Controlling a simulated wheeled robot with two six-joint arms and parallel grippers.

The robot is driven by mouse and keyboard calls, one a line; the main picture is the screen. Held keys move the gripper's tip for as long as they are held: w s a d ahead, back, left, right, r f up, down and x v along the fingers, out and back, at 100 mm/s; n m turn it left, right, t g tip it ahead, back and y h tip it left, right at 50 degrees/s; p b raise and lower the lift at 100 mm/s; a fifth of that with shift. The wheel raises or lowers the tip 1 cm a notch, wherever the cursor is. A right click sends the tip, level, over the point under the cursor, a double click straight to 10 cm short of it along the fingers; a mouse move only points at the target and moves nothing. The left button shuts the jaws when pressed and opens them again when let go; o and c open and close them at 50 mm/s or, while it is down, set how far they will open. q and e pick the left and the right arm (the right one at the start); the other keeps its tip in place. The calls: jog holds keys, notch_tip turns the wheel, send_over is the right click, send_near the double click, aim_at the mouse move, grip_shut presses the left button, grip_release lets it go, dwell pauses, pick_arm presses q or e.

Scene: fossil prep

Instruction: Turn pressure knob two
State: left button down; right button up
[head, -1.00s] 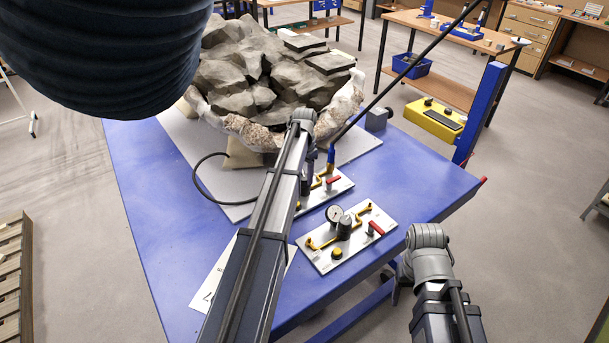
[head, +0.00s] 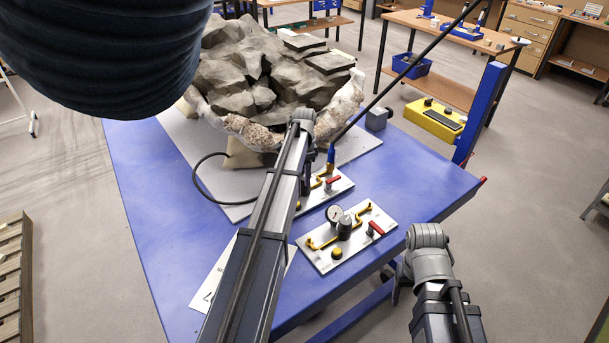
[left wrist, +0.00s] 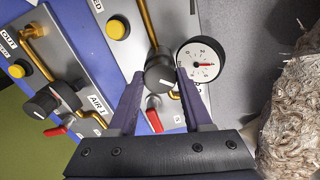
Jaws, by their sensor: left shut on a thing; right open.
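A black pressure knob with a pale pointer line (left wrist: 160,73) stands on the far metal panel, whose edge shows in the head view (head: 340,186). My left gripper (left wrist: 159,80) is shut on this knob, one finger on each side. In the head view, my left arm hides the knob and most of the fingers. A white round gauge with a red needle (left wrist: 201,62) sits right beside the knob in the left wrist view. My right arm shows at the lower right of the head view, but its fingers are out of sight.
The near panel (head: 325,262) carries another black knob (head: 344,228), a gauge (head: 334,214), a yellow button (head: 337,253) and a red-handled valve (head: 375,229). A large fossil block (head: 260,75) fills the back of the blue table (head: 150,215). A black hose (head: 196,178) curves left of my arm.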

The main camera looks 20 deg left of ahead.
pick_arm(q)
jog(key=c, duration=0.6)
grip_release()
notch_tip(320, 180, up, 8)
jog(key=p, duration=0.8)
jog(key=shift+f, duration=0.1)
